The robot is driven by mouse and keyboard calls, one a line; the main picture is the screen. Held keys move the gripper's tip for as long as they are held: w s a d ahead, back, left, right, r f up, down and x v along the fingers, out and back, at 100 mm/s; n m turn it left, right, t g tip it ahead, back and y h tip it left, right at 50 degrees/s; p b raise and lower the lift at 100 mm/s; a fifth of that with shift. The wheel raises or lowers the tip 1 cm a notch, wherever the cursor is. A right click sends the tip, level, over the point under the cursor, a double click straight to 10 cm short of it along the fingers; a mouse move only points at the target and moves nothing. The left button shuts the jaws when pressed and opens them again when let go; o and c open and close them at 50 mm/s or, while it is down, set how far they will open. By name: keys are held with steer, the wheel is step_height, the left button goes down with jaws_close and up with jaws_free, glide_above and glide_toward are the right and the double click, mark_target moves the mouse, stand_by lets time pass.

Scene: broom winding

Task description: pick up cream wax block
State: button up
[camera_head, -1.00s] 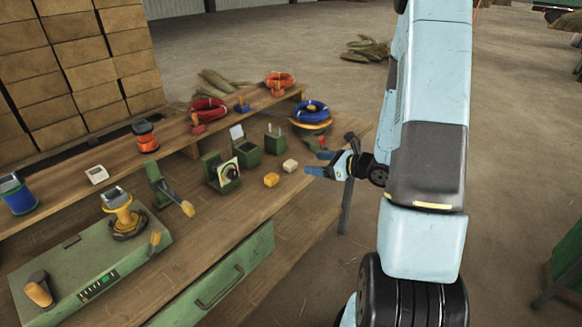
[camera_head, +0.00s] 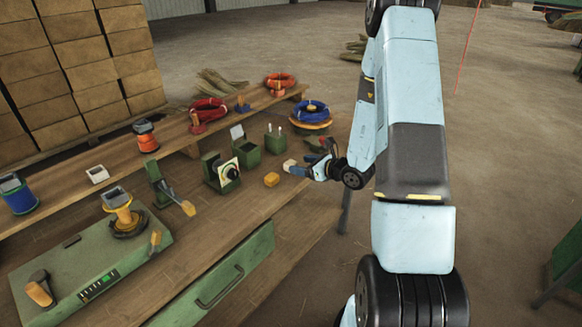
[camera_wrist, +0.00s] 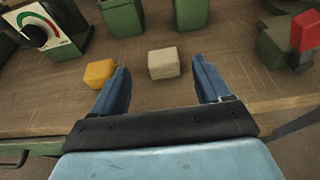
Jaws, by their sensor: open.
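The cream wax block (camera_wrist: 164,63) sits on the wooden bench, centred ahead of my gripper in the wrist view. In the head view the cream block (camera_head: 289,165) shows just at the tips of my gripper (camera_head: 300,169), partly covered by it. My gripper (camera_wrist: 162,84) is open, with one blue finger on each side of the line to the block. The block lies at or just beyond the fingertips; I cannot tell whether it is between them. A yellow-orange block (camera_wrist: 99,73) sits to its left, close to the left finger; it also shows in the head view (camera_head: 271,179).
Green boxes (camera_wrist: 122,17) stand behind the blocks, and a dial device (camera_wrist: 45,31) stands at the left. A green item with a red part (camera_wrist: 304,32) is at the right. Wire coils (camera_head: 311,112) lie farther back. The bench's front edge is near my gripper.

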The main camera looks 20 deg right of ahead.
mark_target(292, 163)
steer(key=x, duration=0.5)
steer(key=shift+w+d+f, duration=0.1)
steer(key=shift+d+f, duration=0.1)
steer(key=c, duration=1)
